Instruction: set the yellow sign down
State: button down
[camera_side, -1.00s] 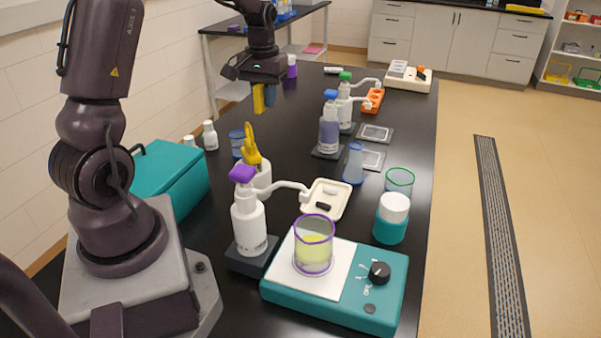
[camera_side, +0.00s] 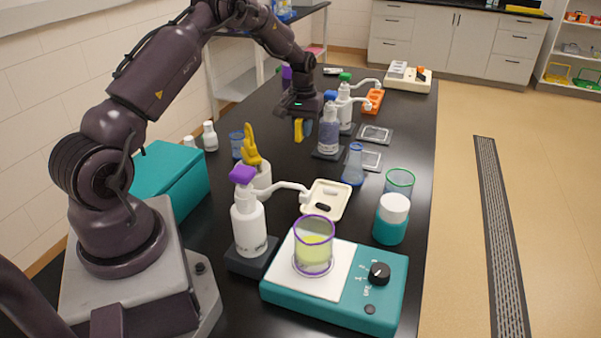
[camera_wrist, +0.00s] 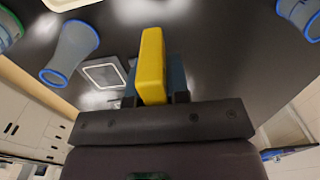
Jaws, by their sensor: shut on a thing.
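The yellow sign (camera_side: 298,130) hangs below my gripper (camera_side: 297,124) in the side view, low over the black bench, left of the blue-capped pump bottle. I cannot tell whether its lower end touches the bench. In the wrist view the yellow sign (camera_wrist: 152,66) shows as a narrow upright block between the fingers, with blue finger parts beside and behind it. My gripper (camera_wrist: 155,90) is shut on it. The sign's face is not readable from either view.
The blue-capped pump bottle (camera_side: 329,132) stands close to the right of my gripper. Bare bench surrounds the sign's left side.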

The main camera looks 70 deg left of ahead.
aim_at(302, 170)
notch_tip(302, 170, down, 11)
jog(key=shift+r, duration=0.2)
jog(key=shift+f, duration=0.1)
jog(key=c, duration=1.1)
grip_release()
